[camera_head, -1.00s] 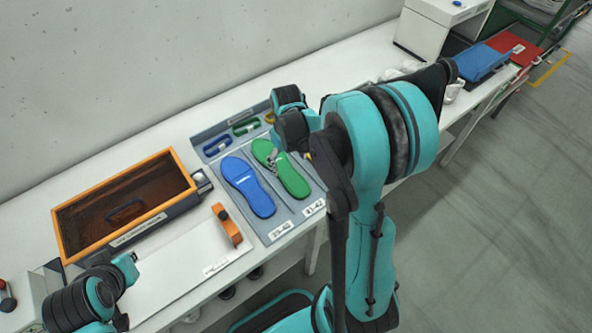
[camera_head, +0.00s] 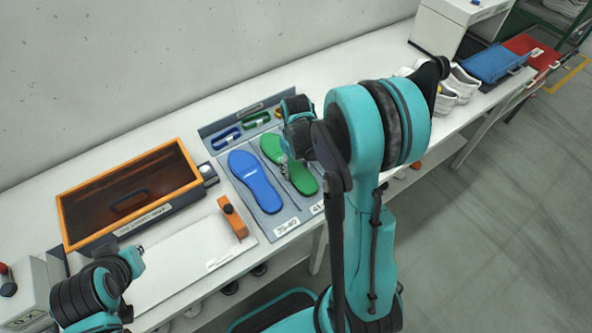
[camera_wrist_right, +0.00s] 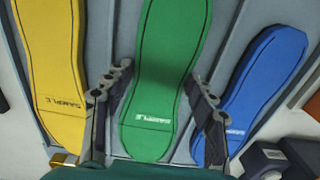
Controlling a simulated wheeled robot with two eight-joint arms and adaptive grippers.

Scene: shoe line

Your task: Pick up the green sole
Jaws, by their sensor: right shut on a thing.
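The green sole (camera_head: 302,178) lies in the middle of the grey sole tray (camera_head: 268,223), beside the blue sole (camera_head: 254,180). My right gripper (camera_head: 287,168) is at the green sole, partly hidden by its own arm. In the right wrist view the green sole (camera_wrist_right: 168,75) runs between the two fingers of my right gripper (camera_wrist_right: 160,95), which are shut on its sides. The sole looks flat; I cannot tell if it is clear of the tray. My left gripper (camera_head: 132,262) is at the lower left, away from the soles; its fingers do not show clearly.
A yellow sole (camera_wrist_right: 58,70) and the blue sole (camera_wrist_right: 268,85) flank the green one. An orange-rimmed box (camera_head: 190,160) and a white board with an orange block (camera_head: 232,217) stand left of the tray. White shoes (camera_head: 457,88) are further right along the table.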

